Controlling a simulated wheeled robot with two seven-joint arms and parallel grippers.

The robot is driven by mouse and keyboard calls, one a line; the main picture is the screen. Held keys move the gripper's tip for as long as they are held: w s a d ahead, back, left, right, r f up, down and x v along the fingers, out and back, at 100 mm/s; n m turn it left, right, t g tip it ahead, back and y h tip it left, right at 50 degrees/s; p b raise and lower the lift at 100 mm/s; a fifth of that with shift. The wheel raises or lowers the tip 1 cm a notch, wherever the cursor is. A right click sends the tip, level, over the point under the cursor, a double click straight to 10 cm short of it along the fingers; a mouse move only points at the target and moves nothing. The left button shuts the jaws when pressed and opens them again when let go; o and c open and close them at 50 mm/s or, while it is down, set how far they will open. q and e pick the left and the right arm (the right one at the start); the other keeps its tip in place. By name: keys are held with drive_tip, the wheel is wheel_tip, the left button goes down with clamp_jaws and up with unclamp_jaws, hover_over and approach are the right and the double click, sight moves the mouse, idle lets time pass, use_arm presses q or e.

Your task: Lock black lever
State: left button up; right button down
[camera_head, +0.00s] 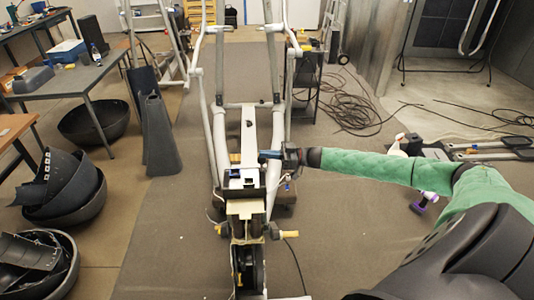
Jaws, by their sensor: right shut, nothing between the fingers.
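The elliptical machine's pale frame (222,140) stands in the middle of the view, with its tall arms running up to the top. A small dark part (249,124) shows on its white centre piece; I cannot tell if it is the black lever. My right gripper (264,155) reaches in from the right at the end of a green-sleeved arm. It is shut and empty, its tips over the right side of the white centre piece, just below the dark part in the picture. I cannot tell whether it touches anything. My left gripper is out of view.
Black bowl-shaped shells (65,195) and a dark upright casing (160,140) stand on the left. A grey table (75,80) is at upper left. Black cables (350,110) lie on the floor behind my right arm. Yellow-ended parts (290,234) stick out low on the machine.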

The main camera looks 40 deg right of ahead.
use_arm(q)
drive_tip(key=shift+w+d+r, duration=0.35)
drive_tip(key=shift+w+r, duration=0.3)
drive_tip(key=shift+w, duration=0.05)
use_arm(e)
drive_tip(key=shift+f, duration=0.75)
use_arm(q)
drive_tip(key=shift+b, duration=0.3)
